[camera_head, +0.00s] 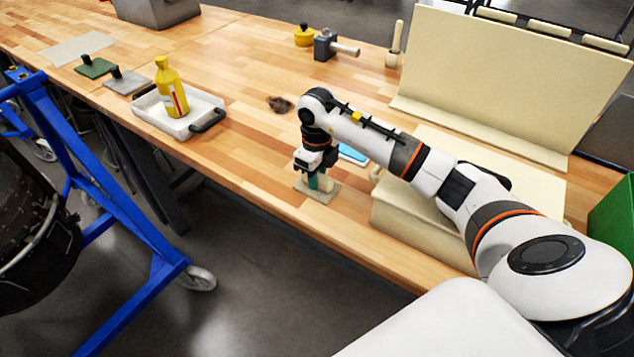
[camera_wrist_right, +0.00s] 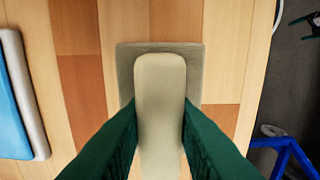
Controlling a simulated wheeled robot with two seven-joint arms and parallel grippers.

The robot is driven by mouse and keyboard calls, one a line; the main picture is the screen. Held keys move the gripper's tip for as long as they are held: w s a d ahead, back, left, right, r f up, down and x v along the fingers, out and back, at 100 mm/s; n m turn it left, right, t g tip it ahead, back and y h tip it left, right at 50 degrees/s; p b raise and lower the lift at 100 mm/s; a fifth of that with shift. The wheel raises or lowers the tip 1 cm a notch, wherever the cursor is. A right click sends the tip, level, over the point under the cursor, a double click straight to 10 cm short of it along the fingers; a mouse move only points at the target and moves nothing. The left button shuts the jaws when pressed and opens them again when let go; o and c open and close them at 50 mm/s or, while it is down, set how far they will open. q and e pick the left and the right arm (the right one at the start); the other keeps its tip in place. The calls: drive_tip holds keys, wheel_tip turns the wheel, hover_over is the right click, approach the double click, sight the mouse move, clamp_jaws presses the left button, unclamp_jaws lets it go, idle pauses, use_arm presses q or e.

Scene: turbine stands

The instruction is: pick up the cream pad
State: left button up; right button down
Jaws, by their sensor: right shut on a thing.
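The cream pad (camera_head: 317,193) is at the front edge area of the wooden bench, under my right gripper. In the right wrist view its flat base (camera_wrist_right: 190,53) lies against the wood and its upright cream handle (camera_wrist_right: 160,85) stands between the green fingers. My right gripper (camera_head: 318,180) points down and is shut on the handle. In the right wrist view the fingers (camera_wrist_right: 158,135) touch the handle on both sides. I cannot tell whether the base is clear of the bench. My left gripper is not in view.
A white tray (camera_head: 205,115) with a yellow bottle (camera_head: 171,88) stands to the left. Green (camera_head: 94,67) and grey (camera_head: 127,82) pads lie beyond it. A blue item (camera_head: 352,153) lies just right of the gripper, near a cream block (camera_head: 410,215).

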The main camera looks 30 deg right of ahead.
wheel_tip(320, 180, up, 9)
drive_tip(key=shift+f+b, duration=0.15)
drive_tip(key=shift+b, duration=0.85)
drive_tip(key=shift+r, duration=0.65)
